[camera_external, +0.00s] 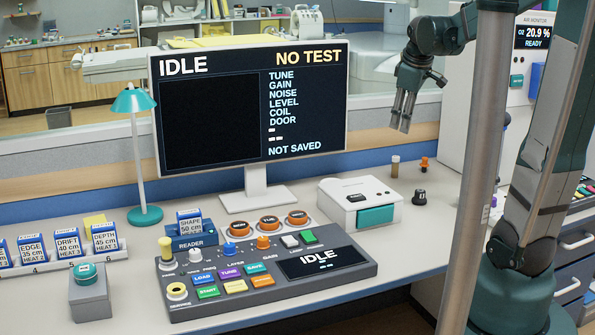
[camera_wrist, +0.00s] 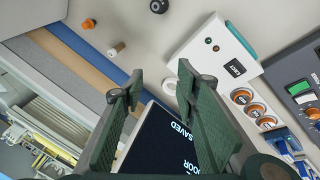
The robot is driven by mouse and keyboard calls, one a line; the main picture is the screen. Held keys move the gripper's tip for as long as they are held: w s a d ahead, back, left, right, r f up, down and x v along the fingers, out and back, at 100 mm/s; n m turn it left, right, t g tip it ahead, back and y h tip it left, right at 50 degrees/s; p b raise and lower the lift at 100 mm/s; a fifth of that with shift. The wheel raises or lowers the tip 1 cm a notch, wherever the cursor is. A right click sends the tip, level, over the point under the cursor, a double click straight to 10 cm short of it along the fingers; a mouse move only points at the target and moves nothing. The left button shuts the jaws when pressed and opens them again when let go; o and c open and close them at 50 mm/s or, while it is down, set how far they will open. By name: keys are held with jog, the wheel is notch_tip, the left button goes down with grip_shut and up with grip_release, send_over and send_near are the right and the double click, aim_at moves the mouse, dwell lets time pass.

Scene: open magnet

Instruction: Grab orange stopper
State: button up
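In the wrist view the orange stopper (camera_wrist: 88,23) is at the upper left, away from my fingers. My gripper (camera_external: 403,112) hangs in the air above the bench, to the right of the monitor and above and a little left of the stopper. In the wrist view my gripper (camera_wrist: 160,82) has its two green fingers apart, with nothing held between them.
A black knob (camera_external: 419,197) stands in front of the stopper. A white box (camera_external: 358,204) with a teal front is to its left. The large monitor (camera_external: 255,105) rises left of my gripper. A grey pole (camera_external: 478,170) stands to the right. Bare bench surrounds the stopper.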

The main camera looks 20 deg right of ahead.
jog(key=w+d+f+n+g+p, duration=0.1)
jog(key=w+d+n+p, duration=0.15)
jog(key=w+d, duration=0.45)
jog(key=n+g+p, duration=0.3)
jog(key=n+p, duration=0.1)
jog(key=n, duration=0.5)
send_over(437, 157)
jog(key=a, duration=0.1)
jog(key=shift+m+h, duration=0.25)
jog(key=shift+h, duration=0.05)
jog(key=f, duration=1.8)
jog(key=shift+s+a, duration=0.15)
jog(key=shift+s, duration=0.05)
jog(key=shift+w+d+f, duration=0.1)
jog(key=shift+d+f, duration=0.15)
jog(key=shift+f, duration=0.05)
jog(key=shift+d+f, duration=0.2)
jog(key=shift+f, duration=1.05)
jog(key=shift+w+d+f+b, duration=0.15)
jog(key=shift+f+b, duration=0.2)
jog(key=shift+f, duration=0.95)
jog(key=shift+w+d+f+b, duration=0.15)
jog(key=shift+f+b, duration=0.2)
jog(key=shift+f, duration=0.95)
jog(key=shift+s, duration=0.1)
